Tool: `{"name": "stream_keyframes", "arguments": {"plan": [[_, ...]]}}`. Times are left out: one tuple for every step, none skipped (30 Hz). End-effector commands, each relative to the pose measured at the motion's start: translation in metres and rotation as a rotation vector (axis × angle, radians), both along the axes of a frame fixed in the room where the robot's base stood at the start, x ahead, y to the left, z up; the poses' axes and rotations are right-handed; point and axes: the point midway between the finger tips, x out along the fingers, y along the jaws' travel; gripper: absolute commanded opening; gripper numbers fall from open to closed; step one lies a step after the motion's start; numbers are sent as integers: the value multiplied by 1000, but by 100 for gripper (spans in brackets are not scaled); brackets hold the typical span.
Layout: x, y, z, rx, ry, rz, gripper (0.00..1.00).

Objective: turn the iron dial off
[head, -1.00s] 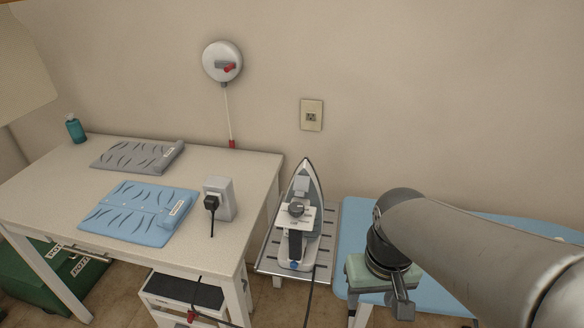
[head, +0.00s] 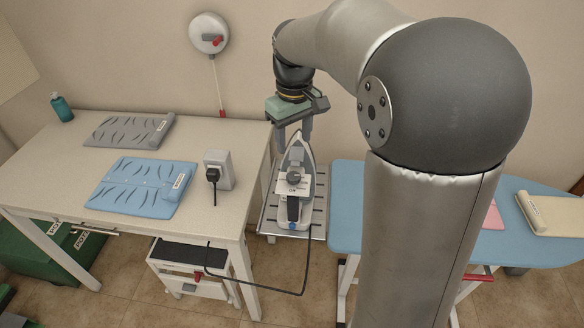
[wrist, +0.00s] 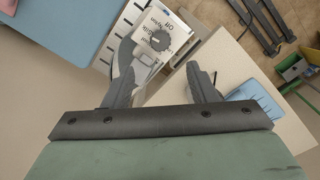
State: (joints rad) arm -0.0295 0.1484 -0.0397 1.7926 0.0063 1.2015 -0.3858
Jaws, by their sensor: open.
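The iron (head: 294,207) rests on a slatted metal rest (head: 316,222) between the white table and the blue ironing board, its tip toward the wall. Its round grey dial (head: 293,178) sits on a white label plate; the dial also shows in the wrist view (wrist: 160,41), beside a printed "OFF". I cannot tell the dial's setting. My gripper (head: 294,137) is open and empty, above and behind the iron near its tip. In the wrist view my gripper (wrist: 160,72) has its fingers spread, with the dial beyond them and apart from them.
A grey plug adapter (head: 220,170), a blue pad (head: 140,187) and a grey pad (head: 128,131) lie on the white table (head: 95,228). The ironing board (head: 346,205) stands to the right. The iron's cord (head: 307,268) trails to the floor.

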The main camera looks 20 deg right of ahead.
Motion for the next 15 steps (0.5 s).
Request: {"name": "stream_keyframes", "arguments": {"plan": [[-1, 0, -12, 0, 5, 0, 52], [-1, 0, -18, 0, 5, 0, 52], [-1, 0, -27, 0, 5, 0, 52], [-1, 0, -33, 0, 5, 0, 52], [-1, 0, -40, 0, 5, 0, 52], [-1, 0, -49, 0, 5, -1, 52], [-1, 0, -55, 0, 5, -1, 52], [-1, 0, -61, 0, 4, -1, 52], [-1, 0, -69, 0, 4, -1, 52], [-1, 0, -74, 0, 4, -1, 52], [-1, 0, -79, 0, 4, -1, 52], [-1, 0, -85, 0, 3, -1, 52], [0, 0, -89, 0, 3, -1, 52], [0, 0, -93, 0, 2, -1, 52], [0, 0, -97, 0, 3, -1, 52]]}}
